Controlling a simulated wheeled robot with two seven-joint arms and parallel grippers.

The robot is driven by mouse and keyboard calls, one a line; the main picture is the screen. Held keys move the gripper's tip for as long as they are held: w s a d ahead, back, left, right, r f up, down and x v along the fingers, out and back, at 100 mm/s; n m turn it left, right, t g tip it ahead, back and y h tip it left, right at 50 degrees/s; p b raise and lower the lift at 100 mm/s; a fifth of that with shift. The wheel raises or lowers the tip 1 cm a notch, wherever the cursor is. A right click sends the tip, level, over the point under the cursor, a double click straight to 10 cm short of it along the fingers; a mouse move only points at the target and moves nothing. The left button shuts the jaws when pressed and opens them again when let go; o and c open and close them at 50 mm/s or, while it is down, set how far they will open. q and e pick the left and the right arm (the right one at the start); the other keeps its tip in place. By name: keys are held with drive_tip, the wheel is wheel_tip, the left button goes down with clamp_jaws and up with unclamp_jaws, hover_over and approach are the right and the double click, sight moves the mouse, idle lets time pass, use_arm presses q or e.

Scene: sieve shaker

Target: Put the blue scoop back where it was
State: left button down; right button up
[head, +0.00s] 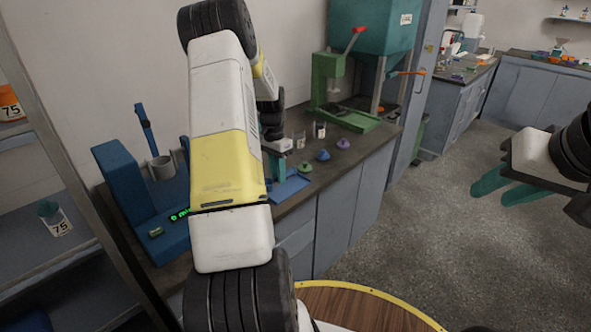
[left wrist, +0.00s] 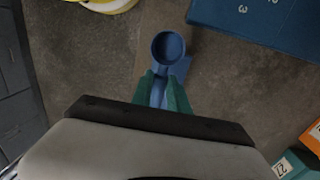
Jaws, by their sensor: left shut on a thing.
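The blue scoop (left wrist: 168,47) shows in the left wrist view, with its round cup beyond the fingertips and its handle between the green fingers. My left gripper (left wrist: 163,90) is shut on that handle.
The counter (head: 335,165) holds a blue machine (head: 135,195) with a green display, a green press (head: 340,95) and several small coloured pieces. A yellow-rimmed round table (head: 365,303) is at the bottom. In the wrist view, a blue numbered surface (left wrist: 265,25) lies upper right.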

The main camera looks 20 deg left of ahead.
use_arm(q)
drive_tip(key=shift+w+a, duration=0.35)
drive_tip(key=shift+a, duration=0.15)
drive_tip(key=shift+f, duration=1.8)
drive_tip(key=shift+f, duration=0.6)
drive_tip(key=c, duration=1.3)
unclamp_jaws()
